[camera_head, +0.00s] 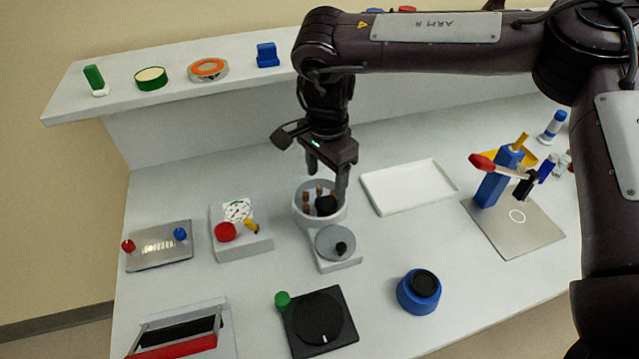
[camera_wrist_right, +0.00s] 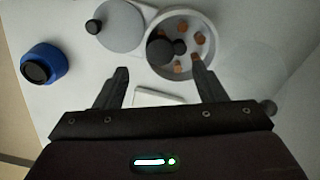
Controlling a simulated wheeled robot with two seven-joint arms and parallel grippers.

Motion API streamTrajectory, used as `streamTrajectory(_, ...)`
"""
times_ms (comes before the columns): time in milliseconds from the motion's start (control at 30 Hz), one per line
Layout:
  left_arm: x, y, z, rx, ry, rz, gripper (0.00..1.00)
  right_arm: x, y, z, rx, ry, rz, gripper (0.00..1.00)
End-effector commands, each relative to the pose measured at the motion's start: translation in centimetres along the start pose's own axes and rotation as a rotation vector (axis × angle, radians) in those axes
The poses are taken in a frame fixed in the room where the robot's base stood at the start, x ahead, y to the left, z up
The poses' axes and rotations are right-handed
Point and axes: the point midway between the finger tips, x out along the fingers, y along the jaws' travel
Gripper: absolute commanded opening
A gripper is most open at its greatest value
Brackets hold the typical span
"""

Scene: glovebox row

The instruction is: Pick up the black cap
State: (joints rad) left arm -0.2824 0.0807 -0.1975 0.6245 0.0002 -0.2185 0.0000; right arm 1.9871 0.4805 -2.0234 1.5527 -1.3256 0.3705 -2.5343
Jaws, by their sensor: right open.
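Two black pieces could be the black cap. One is a dark round piece with a knob (camera_head: 326,204) inside a white round pot (camera_head: 322,222) among several brown pegs; the wrist view shows it too (camera_wrist_right: 160,50). The other is the black top (camera_head: 424,283) of a blue round jar (camera_head: 412,305), also in the wrist view (camera_wrist_right: 36,72). My right gripper (camera_head: 327,178) is open and empty, pointing down at the pot. In the wrist view its fingertips (camera_wrist_right: 160,68) appear near the pot's rim. My left gripper is not in view.
A grey round lid with a black knob (camera_head: 327,237) sits open beside the pot. A white tray (camera_head: 408,187) lies to the right, and a blue stand (camera_head: 492,188) on a metal plate is farther right. A gauge box (camera_head: 241,240) is to the left. A shelf (camera_head: 220,84) runs behind.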

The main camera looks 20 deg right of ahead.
Motion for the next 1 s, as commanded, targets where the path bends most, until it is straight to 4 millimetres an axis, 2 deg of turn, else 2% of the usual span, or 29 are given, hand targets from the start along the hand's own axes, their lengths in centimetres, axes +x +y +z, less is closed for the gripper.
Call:
streamTrajectory(33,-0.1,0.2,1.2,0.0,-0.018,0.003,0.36,0.4,0.1,0.0,0.0,0.0,0.004,0.64)
streamTrajectory(100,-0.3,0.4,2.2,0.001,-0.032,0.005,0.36,1.1,0.1,0.0,-0.001,-0.001,0.005,0.64)
streamTrajectory(233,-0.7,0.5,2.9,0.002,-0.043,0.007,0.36,2.5,0.1,-0.1,-0.001,-0.001,0.004,0.64)
streamTrajectory(467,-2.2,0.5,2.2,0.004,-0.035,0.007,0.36,5.6,0.1,-0.6,0.0,-0.001,0.006,0.64)
streamTrajectory(600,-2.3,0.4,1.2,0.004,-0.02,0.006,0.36,7.3,0.0,-0.6,0.001,0.0,0.004,0.64)
streamTrajectory(867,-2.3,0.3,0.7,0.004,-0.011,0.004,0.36,7.8,0.0,-0.6,0.001,0.0,0.002,0.64)
streamTrajectory(1000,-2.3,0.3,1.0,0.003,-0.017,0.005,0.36,7.7,0.0,-0.6,0.001,0.0,0.002,0.48)
